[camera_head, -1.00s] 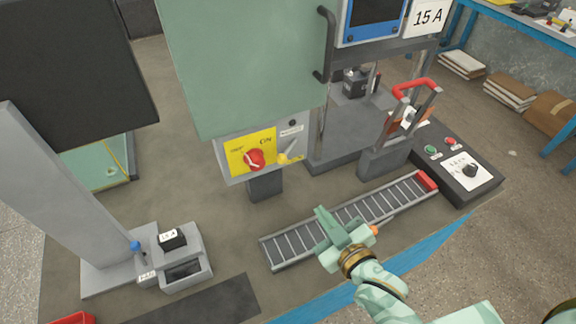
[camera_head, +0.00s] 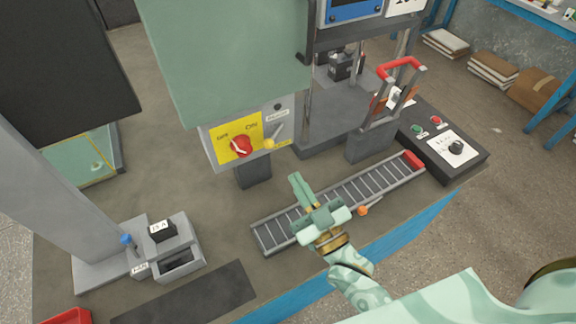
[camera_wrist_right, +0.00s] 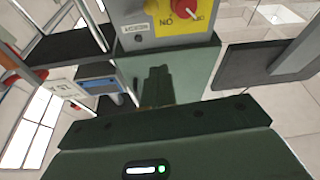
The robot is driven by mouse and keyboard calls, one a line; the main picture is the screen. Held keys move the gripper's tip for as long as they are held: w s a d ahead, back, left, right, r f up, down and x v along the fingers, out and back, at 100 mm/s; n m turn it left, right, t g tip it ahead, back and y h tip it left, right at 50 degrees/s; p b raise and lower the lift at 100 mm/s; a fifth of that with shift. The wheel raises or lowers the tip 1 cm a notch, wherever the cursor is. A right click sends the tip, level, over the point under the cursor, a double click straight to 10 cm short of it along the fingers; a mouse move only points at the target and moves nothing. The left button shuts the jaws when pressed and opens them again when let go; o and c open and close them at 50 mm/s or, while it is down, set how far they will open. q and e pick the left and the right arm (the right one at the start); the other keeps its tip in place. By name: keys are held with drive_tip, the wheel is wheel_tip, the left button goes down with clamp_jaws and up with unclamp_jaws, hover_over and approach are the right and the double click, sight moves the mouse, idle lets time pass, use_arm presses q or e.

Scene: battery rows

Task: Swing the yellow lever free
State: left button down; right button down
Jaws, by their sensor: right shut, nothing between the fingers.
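The yellow lever (camera_head: 269,144) is a short grey arm with a yellow ball end, on the yellow and grey switch panel (camera_head: 226,155), right of the red rotary knob (camera_head: 240,146). Its ball hangs at the lower left end of the arm. My right gripper (camera_head: 298,183) is below and a little right of the lever, over the roller track, apart from it. Its fingers are together and empty. In the right wrist view the shut fingers (camera_wrist_right: 158,85) point toward the panel (camera_wrist_right: 150,35); I cannot make out the lever there. My left gripper is out of view.
The roller track (camera_head: 268,240) runs under my right gripper, with an orange ball (camera_head: 363,211) beside it. A large green cover (camera_head: 225,60) stands above the panel. A red-handled frame (camera_head: 402,66) and a control box (camera_head: 455,150) stand right. A grey block fixture (camera_head: 190,248) is left.

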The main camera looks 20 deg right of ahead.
sight(275, 136)
drive_tip(key=w+a+b, duration=0.2)
drive_tip(key=w, duration=0.8)
drive_tip(key=shift+w+f, duration=0.2)
drive_tip(key=shift+w, duration=0.15)
drive_tip(key=shift+f+n+y, duration=0.15)
drive_tip(key=shift+n+y, duration=0.35)
drive_tip(key=shift+n, duration=0.5)
